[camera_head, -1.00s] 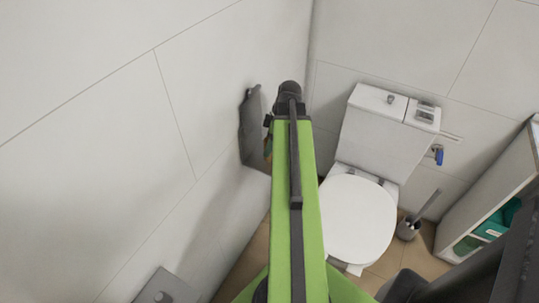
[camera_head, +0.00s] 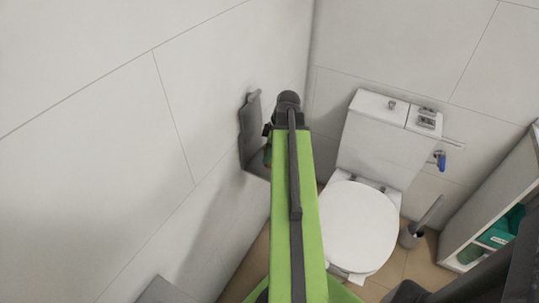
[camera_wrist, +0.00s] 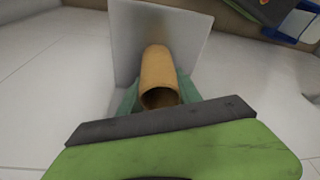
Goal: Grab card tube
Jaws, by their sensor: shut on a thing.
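The card tube (camera_wrist: 158,68) is a hollow, orange-brown cylinder in the wrist view, its open end towards the camera. My gripper (camera_wrist: 158,94) is shut on it, with a teal finger at each side. A flat grey plate (camera_wrist: 128,40) stands right behind the tube; I cannot tell whether they touch. In the head view, a dark grey holder (camera_head: 249,125) is on the left wall. My green arm reaches up beside it and hides the tube and most of the gripper.
A white toilet (camera_head: 357,225) stands right of my arm, with a toilet brush (camera_head: 411,235) beside it. A white shelf unit (camera_head: 490,190) with teal items is at the far right. The tiled wall is close on the left. A grey box (camera_head: 163,291) shows at the lower left.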

